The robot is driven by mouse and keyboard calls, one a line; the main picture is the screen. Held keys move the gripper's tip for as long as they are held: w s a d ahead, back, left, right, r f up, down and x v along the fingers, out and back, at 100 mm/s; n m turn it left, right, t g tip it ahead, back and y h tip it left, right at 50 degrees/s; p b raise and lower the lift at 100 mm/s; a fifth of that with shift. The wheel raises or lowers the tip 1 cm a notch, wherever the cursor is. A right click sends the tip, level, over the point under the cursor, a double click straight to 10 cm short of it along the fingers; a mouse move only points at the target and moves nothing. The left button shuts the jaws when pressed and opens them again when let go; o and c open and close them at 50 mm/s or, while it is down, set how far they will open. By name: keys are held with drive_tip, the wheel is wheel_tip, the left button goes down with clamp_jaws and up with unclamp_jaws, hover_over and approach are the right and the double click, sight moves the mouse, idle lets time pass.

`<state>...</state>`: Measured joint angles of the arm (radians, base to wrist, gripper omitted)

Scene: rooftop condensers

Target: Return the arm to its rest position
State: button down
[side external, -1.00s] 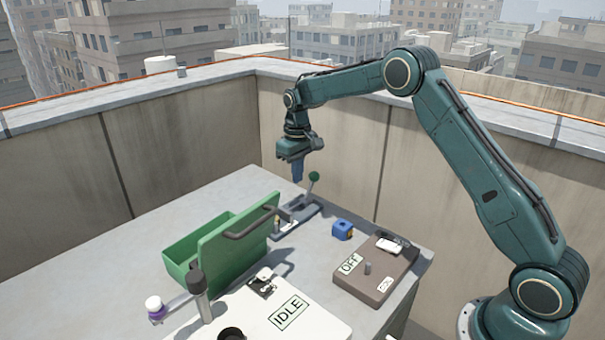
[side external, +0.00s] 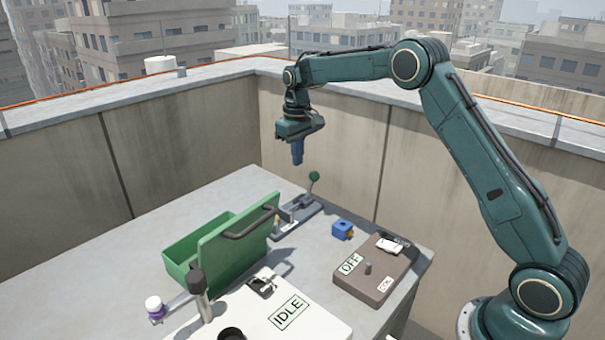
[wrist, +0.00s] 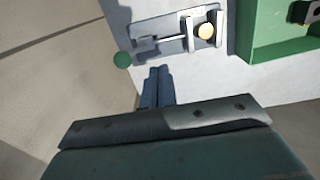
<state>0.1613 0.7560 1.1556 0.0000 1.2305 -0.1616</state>
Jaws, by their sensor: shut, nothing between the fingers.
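My gripper (side external: 297,158) hangs pointing down in the air above the far part of the grey bench (side external: 205,208). Its blue fingers are together with nothing between them; they also show in the wrist view (wrist: 158,75). Below the fingers, a little apart from them, is a lever with a green ball knob (side external: 314,176) on a grey base plate. In the wrist view the green knob (wrist: 122,60) lies left of the fingertips, and the base plate (wrist: 150,47) lies beyond them.
A green box (side external: 190,243) with a raised lid stands at the left. A blue block (side external: 342,229) and a brown panel reading OFF (side external: 362,290) lie to the right. A white panel reading IDLE (side external: 320,318) is in front. The concrete parapet (side external: 330,135) runs behind the bench.

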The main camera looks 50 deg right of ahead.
drive_tip(key=shift+r, duration=0.15)
drive_tip(key=s+a+r+t, duration=0.1)
drive_tip(key=s+a+r, duration=0.2)
drive_tip(key=s+r, duration=0.5)
drive_tip(key=s+a+r+t, duration=0.2)
drive_tip(key=s+a+r, duration=0.1)
drive_tip(key=s+r, duration=0.5)
drive_tip(key=s+a+f+t, duration=0.1)
drive_tip(key=s+f, duration=0.1)
drive_tip(key=s, duration=0.9)
drive_tip(key=s+a+f+t, duration=0.1)
drive_tip(key=s+a+f, duration=0.1)
drive_tip(key=s, duration=1)
drive_tip(key=shift+a+f+t, duration=0.15)
drive_tip(key=shift+f+t, duration=0.15)
drive_tip(key=shift+f, duration=0.1)
